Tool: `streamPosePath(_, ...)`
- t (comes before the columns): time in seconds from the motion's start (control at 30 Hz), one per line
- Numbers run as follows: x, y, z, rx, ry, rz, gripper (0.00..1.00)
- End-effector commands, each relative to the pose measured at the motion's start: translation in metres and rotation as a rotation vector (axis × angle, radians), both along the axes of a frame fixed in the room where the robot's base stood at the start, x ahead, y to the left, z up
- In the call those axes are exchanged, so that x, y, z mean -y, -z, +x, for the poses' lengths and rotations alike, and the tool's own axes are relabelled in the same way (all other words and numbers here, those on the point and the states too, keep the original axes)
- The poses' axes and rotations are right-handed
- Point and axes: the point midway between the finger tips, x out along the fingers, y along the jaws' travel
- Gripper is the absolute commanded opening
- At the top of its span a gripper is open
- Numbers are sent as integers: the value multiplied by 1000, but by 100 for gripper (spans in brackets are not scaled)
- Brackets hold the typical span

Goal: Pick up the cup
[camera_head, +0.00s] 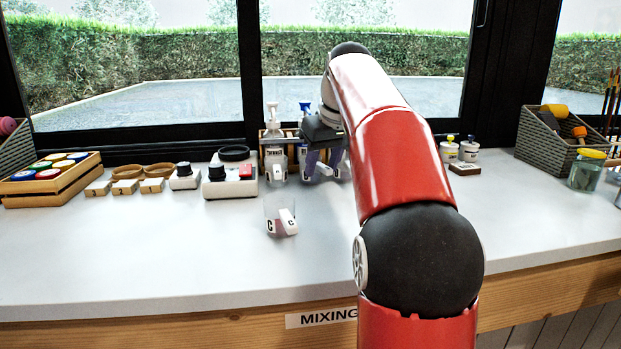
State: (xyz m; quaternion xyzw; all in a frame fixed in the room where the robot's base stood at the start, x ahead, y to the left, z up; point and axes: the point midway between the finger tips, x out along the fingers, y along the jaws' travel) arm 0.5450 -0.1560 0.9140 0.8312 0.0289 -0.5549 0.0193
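A small clear cup (280,214) with a white label marked with a letter stands upright on the white worktop, left of my arm and in front of the bottles. My gripper (322,177) is behind the cup and to its right, pointing down in front of the bottle rack. Its two fingers look spread apart, with no contact with the cup. What lies behind the fingers is partly hidden, and my red arm covers the worktop to the right.
A pump bottle (273,145) and a blue-topped bottle (305,112) stand close to my gripper. A small scale-like device (231,184), wooden tray of jars (50,178), wicker basket (551,140) and glass jar (587,172) line the back. The front worktop is clear.

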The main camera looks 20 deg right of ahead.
Motion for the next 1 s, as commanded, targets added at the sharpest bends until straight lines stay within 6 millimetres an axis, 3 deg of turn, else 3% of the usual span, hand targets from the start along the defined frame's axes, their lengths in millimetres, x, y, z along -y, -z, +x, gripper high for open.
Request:
streamPosePath(0.03,0,11,3,-4,-1,2,40)
streamPosePath(0.2,-1,27,11,-2,1,1,40)
streamPosePath(0.47,-1,29,12,-1,1,0,40)
streamPosePath(0.77,-1,29,12,-1,1,0,2)
streamPosePath(1.0,-1,29,12,0,1,0,0)
